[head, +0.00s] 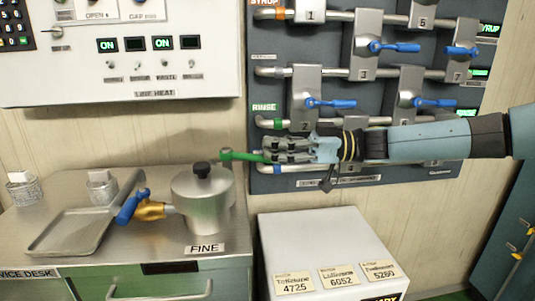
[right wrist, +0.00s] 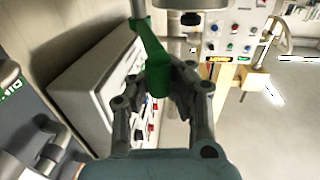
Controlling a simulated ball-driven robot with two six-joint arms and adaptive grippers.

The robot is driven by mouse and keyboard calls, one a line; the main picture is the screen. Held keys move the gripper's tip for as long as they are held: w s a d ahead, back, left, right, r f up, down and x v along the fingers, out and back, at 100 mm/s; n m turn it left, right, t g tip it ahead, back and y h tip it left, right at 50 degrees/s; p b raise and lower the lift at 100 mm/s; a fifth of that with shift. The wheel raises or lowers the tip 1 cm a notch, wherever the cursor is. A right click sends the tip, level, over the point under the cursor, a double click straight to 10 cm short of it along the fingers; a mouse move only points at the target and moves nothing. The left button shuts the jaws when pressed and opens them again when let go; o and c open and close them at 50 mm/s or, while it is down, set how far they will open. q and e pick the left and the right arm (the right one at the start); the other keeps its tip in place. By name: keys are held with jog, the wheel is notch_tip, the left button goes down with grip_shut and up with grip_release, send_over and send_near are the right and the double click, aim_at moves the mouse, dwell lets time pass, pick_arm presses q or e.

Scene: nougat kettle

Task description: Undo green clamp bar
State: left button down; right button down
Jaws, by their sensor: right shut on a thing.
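The green clamp bar (head: 240,156) sticks out from the front of the pipe panel (head: 262,95), left of my right gripper (head: 275,151). Its right end lies between the gripper's fingers and is partly hidden by them. In the right wrist view the green clamp bar (right wrist: 152,55) runs down from the top to between the fingers of my right gripper (right wrist: 160,88), which is shut on it. My left gripper is not in view.
Several blue valve levers (head: 330,103) stick out from the panel above my arm. Left of it, a metal kettle (head: 203,200) with a black knob stands on the steel counter. A white box (head: 300,232) with labels stands below my gripper.

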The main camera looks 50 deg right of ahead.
jog(key=shift+d+f, duration=0.1)
jog(key=shift+d, duration=0.25)
jog(key=c, duration=1.8)
grip_release()
jog(key=o, duration=0.5)
jog(key=shift+s+d, duration=0.3)
jog(key=shift+d, duration=0.05)
jog(key=shift+c, duration=0.2)
jog(key=shift+o, duration=0.9)
jog(key=shift+w+a, duration=0.2)
jog(key=v, duration=0.7)
jog(key=shift+s+d, duration=0.15)
jog(key=shift+s, duration=0.05)
